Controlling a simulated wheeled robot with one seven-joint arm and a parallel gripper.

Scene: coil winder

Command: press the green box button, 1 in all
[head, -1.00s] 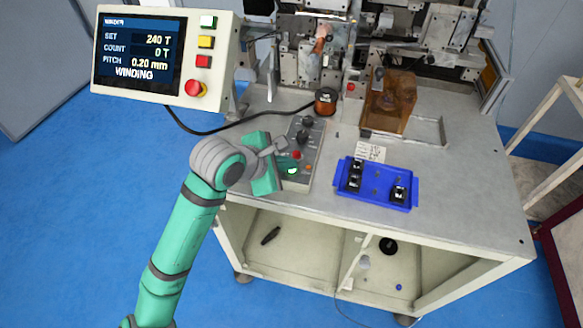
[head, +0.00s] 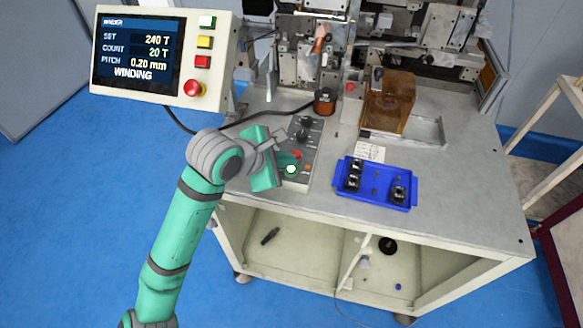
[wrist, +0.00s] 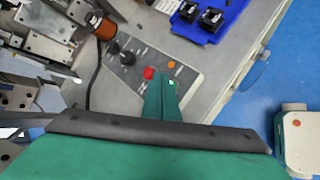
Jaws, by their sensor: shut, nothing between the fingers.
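The grey control box (head: 301,153) lies on the bench top and carries knobs, a red button (head: 296,155) and the green box button (head: 291,170), which looks lit, pale with a green rim.
The winder screen (head: 138,55) reads WINDING, set 240 T, count 20 T; colored buttons sit beside it. A blue tray (head: 376,196) with black parts is right of the box. A copper spool (head: 325,102) and a brown translucent block (head: 388,103) stand behind.

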